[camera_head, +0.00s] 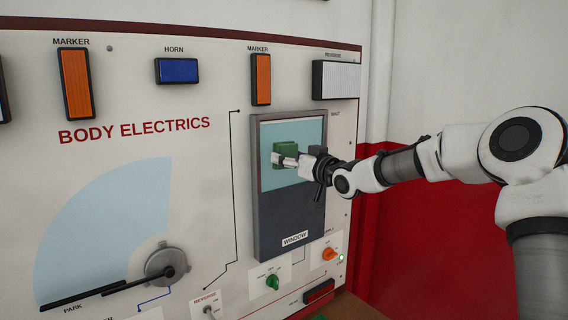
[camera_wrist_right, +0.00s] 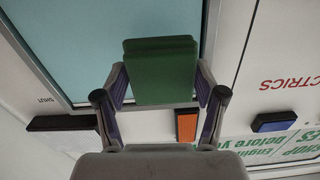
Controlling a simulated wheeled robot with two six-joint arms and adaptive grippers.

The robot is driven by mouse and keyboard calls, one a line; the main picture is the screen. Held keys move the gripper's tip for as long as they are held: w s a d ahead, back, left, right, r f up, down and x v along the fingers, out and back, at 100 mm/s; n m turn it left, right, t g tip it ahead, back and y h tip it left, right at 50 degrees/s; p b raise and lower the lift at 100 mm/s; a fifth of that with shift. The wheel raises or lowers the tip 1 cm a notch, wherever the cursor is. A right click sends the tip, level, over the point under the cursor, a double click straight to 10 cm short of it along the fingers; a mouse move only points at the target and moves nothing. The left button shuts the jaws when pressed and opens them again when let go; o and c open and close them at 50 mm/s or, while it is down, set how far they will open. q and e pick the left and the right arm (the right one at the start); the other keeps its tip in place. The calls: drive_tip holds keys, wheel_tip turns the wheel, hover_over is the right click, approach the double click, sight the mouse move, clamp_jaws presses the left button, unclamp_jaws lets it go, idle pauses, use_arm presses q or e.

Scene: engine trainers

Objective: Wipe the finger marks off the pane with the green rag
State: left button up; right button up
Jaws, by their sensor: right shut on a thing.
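The pane (camera_head: 310,132) is a pale blue window in a grey frame on the upright trainer board, above the label WINDOW. It fills the upper part of the frame, over a darker grey lower part. My right gripper (camera_head: 296,161) is in front of the pane, shut on the green rag (camera_head: 286,150), a folded block. In the right wrist view the rag (camera_wrist_right: 160,72) sits between both fingers, in front of the pane (camera_wrist_right: 95,45). I cannot tell whether the rag touches the glass. No finger marks can be made out. My left gripper is not in view.
An orange supply knob (camera_head: 330,254) and a green window knob (camera_head: 272,282) stick out below the frame. A wiper dial (camera_head: 166,264) with a black arm is at lower left. Orange marker lamps (camera_head: 261,79) and a white reverse lamp (camera_head: 337,80) are above.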

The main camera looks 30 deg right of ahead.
drive_tip(key=s+b, duration=0.1)
drive_tip(key=s, duration=0.2)
drive_tip(key=shift+d, duration=0.15)
drive_tip(key=shift+w, duration=0.1)
drive_tip(key=s+b, duration=0.3)
drive_tip(key=shift+d+b, duration=0.1)
drive_tip(key=shift+b, duration=0.2)
